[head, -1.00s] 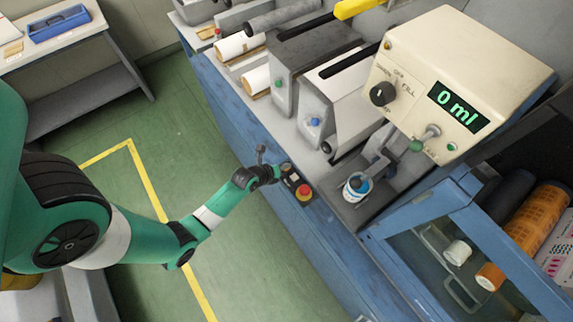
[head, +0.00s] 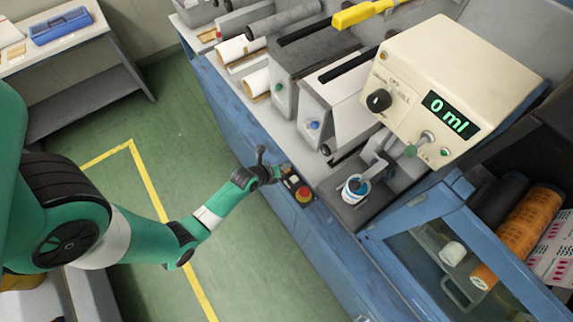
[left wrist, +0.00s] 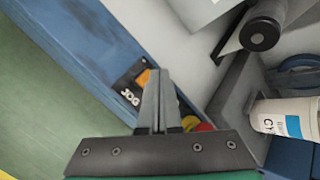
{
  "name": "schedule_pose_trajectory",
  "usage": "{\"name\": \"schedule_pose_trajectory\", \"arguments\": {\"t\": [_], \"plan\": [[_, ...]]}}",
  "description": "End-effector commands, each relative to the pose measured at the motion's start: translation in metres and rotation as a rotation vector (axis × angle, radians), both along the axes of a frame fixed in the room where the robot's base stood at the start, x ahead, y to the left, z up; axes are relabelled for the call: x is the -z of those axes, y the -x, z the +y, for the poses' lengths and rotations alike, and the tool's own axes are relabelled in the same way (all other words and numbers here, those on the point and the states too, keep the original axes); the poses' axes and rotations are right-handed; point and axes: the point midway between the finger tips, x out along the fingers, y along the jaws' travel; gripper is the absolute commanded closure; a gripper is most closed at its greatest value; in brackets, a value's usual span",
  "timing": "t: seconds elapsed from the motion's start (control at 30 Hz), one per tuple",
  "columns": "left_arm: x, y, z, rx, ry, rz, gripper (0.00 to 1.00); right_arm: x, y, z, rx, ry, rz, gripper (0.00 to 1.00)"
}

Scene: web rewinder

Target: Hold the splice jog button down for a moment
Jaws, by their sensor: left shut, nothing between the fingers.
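A small dark control box with a red button (head: 303,194) on yellow sits on the front edge of the blue machine. The left wrist view shows its JOG label (left wrist: 128,97), an orange patch (left wrist: 143,77) beside it, and the red button (left wrist: 205,127). My left gripper (head: 277,173) is at this box, its fingers shut and empty. In the left wrist view the shut fingers (left wrist: 158,76) cover the middle of the box, between the orange patch and the red button. I cannot tell whether the fingertips touch or press a button. My right gripper is not in view.
A cup (head: 355,188) stands right of the control box, below a beige dispenser (head: 450,85) reading 0 ml. Grey machine housings (head: 340,105) stand behind the box. Green floor (head: 200,110) lies open in front of the machine.

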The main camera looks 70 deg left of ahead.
Motion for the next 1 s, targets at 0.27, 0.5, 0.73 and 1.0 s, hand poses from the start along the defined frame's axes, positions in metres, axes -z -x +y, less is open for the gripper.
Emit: {"name": "schedule_pose_trajectory", "arguments": {"t": [0.27, 0.5, 0.73, 1.0], "plan": [[-0.02, 0.0, 0.0, -0.001, -0.001, 0.0, 1.0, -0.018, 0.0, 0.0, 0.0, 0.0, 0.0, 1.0], [-0.044, 0.0, 0.0, 0.0, -0.001, -0.001, 1.0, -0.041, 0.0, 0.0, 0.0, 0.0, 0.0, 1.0], [-0.051, 0.0, 0.0, 0.0, -0.001, -0.001, 1.0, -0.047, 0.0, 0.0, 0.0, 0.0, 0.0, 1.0], [-0.05, 0.0, 0.0, 0.0, -0.001, -0.001, 1.0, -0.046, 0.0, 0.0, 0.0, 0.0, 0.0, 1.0]]}}
